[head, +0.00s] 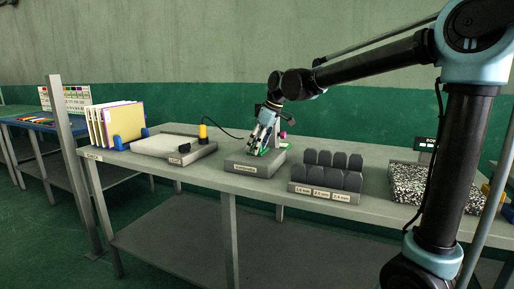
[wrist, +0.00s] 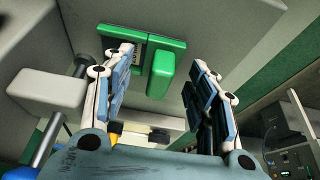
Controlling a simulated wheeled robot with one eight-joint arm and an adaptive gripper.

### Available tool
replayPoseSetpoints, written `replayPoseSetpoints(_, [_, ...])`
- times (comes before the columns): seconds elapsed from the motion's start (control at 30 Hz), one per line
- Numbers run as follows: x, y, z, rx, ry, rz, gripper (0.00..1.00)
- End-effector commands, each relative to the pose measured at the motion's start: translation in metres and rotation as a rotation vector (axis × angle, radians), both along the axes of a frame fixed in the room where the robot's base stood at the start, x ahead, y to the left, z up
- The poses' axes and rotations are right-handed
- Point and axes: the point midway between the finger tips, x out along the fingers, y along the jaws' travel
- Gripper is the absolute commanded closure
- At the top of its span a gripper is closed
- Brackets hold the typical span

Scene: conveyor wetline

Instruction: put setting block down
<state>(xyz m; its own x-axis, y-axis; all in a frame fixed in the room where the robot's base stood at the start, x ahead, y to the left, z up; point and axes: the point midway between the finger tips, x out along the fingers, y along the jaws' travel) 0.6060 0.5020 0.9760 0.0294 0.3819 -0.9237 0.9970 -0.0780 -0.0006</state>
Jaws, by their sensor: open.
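My gripper (head: 258,148) is over the grey labelled stand (head: 238,165) in the middle of the bench. In the wrist view my gripper (wrist: 160,60) is open, with its blue-padded fingers apart. A green piece with a raised block (wrist: 162,75) shows between and beyond the fingertips. It may be the setting block, but I cannot tell for sure. Neither finger clearly touches it. In the head view the fingers hide most of the stand's top; some green (head: 282,147) and a magenta knob (head: 283,135) show just right of them.
Dark blocks stand in a labelled rack (head: 322,194) right of the stand. A speckled tray (head: 408,185) lies farther right. A pale flat unit (head: 168,146) with a yellow-topped post (head: 203,132) and upright folders (head: 118,122) are on the left. The front bench strip is clear.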

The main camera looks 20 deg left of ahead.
Motion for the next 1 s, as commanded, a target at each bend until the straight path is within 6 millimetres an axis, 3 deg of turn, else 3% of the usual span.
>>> replayPoseSetpoints(0.6, [-0.003,-0.039,0.094,0.0,0.0,0.0,0.47])
replayPoseSetpoints(1.0, [-0.004,-0.044,0.106,0.0,0.0,0.001,0.47])
